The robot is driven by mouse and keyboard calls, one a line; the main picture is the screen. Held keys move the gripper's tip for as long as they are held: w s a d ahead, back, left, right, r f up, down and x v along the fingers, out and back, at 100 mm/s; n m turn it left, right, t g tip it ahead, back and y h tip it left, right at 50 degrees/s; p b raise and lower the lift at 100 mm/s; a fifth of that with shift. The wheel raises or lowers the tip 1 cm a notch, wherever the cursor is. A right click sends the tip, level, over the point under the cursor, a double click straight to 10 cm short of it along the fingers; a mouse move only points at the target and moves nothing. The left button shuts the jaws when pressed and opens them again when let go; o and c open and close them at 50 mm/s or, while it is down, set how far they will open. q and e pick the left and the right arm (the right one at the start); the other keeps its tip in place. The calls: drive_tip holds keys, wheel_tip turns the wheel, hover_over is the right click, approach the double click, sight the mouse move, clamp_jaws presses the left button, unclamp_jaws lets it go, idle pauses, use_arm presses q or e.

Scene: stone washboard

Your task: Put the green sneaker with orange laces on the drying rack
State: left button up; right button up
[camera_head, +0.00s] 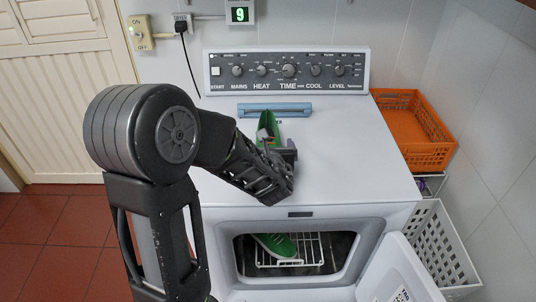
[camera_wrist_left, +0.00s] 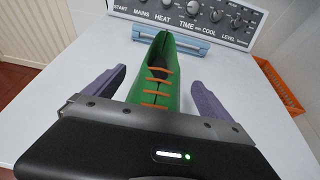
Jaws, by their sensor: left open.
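A green sneaker with orange laces (camera_wrist_left: 152,85) stands on top of the white machine, and it also shows in the head view (camera_head: 267,124), partly behind my gripper. My left gripper (camera_wrist_left: 160,88) is open, with its two purple fingers on either side of the sneaker. In the head view my left gripper (camera_head: 278,148) is over the machine's top, close to the sneaker. I cannot tell whether a finger touches the shoe. A white wire drying rack (camera_head: 309,250) is inside the machine's open front, and another green shoe (camera_head: 276,245) lies on its left part. My right gripper is not in view.
The machine's door (camera_head: 400,280) hangs open at the lower right. A blue bar-shaped piece (camera_head: 274,110) lies behind the sneaker, before the control panel (camera_head: 288,71). An orange crate (camera_head: 413,130) and a white basket (camera_head: 437,245) stand on the right. The machine's top is clear right of the sneaker.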

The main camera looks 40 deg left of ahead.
sight(269, 142)
use_arm(q)
drive_tip(key=x, duration=0.3)
drive_tip(key=shift+w+a+f, duration=0.1)
drive_tip(key=shift+w+a, duration=0.1)
drive_tip(key=shift+w, duration=0.15)
clamp_jaws()
idle(1.1)
